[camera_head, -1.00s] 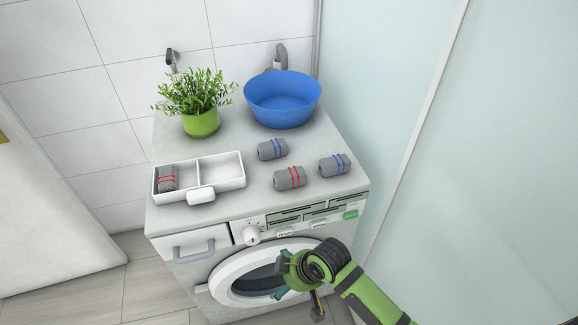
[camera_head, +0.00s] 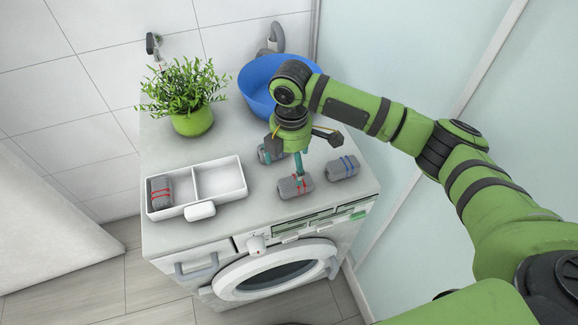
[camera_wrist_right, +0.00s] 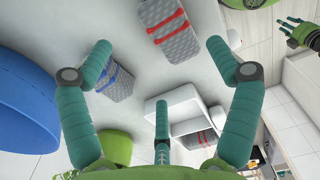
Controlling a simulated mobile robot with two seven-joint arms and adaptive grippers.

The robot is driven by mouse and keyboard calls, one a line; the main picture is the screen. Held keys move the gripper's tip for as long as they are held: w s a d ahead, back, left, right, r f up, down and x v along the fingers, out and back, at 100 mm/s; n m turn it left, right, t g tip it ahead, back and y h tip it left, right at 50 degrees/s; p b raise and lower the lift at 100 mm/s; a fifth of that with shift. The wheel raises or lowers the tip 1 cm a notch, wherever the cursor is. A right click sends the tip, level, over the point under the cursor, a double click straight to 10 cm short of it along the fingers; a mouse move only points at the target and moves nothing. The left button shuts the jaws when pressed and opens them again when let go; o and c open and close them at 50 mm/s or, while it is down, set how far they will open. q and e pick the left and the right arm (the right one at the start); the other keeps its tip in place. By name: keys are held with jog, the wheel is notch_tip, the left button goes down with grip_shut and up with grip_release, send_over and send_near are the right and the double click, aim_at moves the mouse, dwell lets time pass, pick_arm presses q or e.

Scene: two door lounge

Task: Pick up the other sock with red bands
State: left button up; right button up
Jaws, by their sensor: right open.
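A rolled grey sock with red bands (camera_head: 295,187) lies on the washing machine top, also seen in the wrist view (camera_wrist_right: 165,30). Another red-banded sock (camera_head: 160,191) lies in the left compartment of the white tray (camera_head: 222,205); it also shows in the wrist view (camera_wrist_right: 195,143). My right gripper (camera_head: 285,161) is open and empty, pointing down above the loose red-banded sock, with one fingertip overlapping its far edge in the picture. I cannot tell if they touch. My left gripper (camera_wrist_right: 300,32) shows small in the wrist view, fingers apart.
A blue-banded sock (camera_head: 343,168) lies just right of the loose red-banded one. Another blue-banded sock (camera_head: 265,155) is partly hidden behind my right gripper. A blue bowl (camera_head: 256,85) and a potted plant (camera_head: 193,120) stand behind. The tray's right compartment is empty.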

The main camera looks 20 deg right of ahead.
aim_at(294, 178)
jog(key=shift+f, duration=0.3)
jog(key=shift+s+d+f+p, duration=0.15)
jog(key=shift+s+f+p, duration=0.3)
jog(key=shift+s+f, duration=0.05)
jog(key=shift+s+d+f+p, duration=0.15)
jog(key=shift+s+f+p, duration=0.3)
jog(key=f, duration=0.3)
jog(key=shift+w, duration=0.4)
jog(key=shift+w+f, duration=0.15)
jog(key=shift+f, duration=0.25)
jog(key=shift+s+r, duration=0.15)
jog(key=shift+s, duration=0.1)
jog(key=shift+c, duration=0.4)
pick_arm(q)
jog(key=shift+s+r, duration=0.2)
jog(key=shift+r, duration=0.45)
jog(key=shift+s+r, duration=0.2)
jog(key=shift+r, duration=0.4)
pick_arm(e)
jog(key=c, duration=1.1)
